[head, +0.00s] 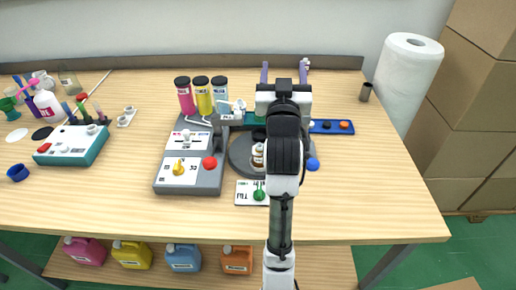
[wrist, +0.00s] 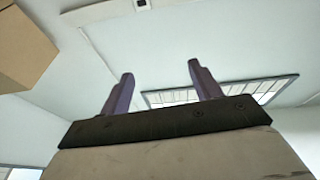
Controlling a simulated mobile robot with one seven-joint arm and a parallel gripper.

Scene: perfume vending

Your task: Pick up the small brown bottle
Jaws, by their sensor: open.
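A small brown bottle (head: 258,160) with a white label stands on a dark round turntable (head: 239,157), just left of my arm in the head view. My arm hides part of the turntable and what may stand behind it. My gripper (head: 284,68) is open and empty, its two purple fingers apart at the far side of the table, beyond the bottle. In the wrist view my gripper (wrist: 160,72) points up at the wall and ceiling, with nothing between the fingers. The bottle does not show there.
A grey machine (head: 190,165) with pink, yellow and pale blue bottles stands left of the turntable. A paper roll (head: 406,75) stands by stacked boxes (head: 465,115). The table's front right is clear.

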